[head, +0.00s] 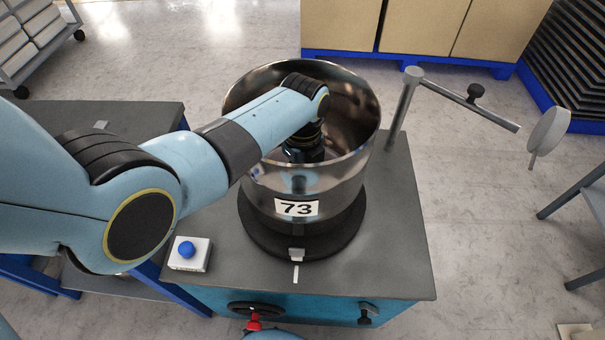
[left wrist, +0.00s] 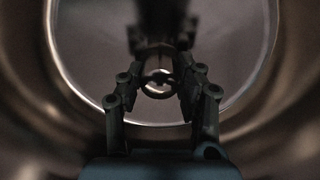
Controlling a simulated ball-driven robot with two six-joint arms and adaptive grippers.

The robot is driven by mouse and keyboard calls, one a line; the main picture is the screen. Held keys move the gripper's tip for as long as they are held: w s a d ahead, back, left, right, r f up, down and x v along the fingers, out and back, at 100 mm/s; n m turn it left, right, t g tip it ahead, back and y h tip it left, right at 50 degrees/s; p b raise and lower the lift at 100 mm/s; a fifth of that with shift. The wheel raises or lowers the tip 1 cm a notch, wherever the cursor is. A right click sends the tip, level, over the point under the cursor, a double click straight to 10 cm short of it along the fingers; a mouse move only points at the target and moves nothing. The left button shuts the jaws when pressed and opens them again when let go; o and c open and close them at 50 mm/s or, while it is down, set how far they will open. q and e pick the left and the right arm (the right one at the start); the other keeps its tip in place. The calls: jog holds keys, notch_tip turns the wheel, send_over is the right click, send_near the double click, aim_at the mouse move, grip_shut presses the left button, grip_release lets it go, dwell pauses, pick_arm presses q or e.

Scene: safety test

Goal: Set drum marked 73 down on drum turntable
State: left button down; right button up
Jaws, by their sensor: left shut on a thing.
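The drum marked 73 (head: 340,195) is an open, shiny metal drum with a white number label on its front. It stands upright over the drum turntable (head: 262,242), a dark round disc on a grey-topped bench. I cannot tell whether a thin gap is left between them. My left arm reaches over the rim, and my left gripper (head: 304,155) is down inside the drum. In the left wrist view my left gripper (left wrist: 158,88) is shut on a small round part at the drum's middle; the drum's inner wall (left wrist: 290,120) surrounds it. My right gripper is not in view.
The bench top (head: 400,250) has a white box with a blue button (head: 187,250) at left front. A grey post with a side arm (head: 450,92) stands at the bench's back right. A white line (head: 296,273) marks the bench before the turntable's pale tab (head: 296,254).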

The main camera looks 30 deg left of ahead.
pick_arm(q)
jog(key=shift+w+f+b, duration=0.1)
jog(key=shift+f+b, duration=0.5)
jog(key=shift+f, duration=0.75)
jog(key=c, duration=0.8)
grip_release()
jog(key=shift+f, duration=0.1)
notch_tip(320, 180, up, 12)
jog(key=shift+r, duration=0.1)
notch_tip(320, 180, up, 7)
jog(key=p, duration=0.8)
jog(key=shift+p, duration=0.35)
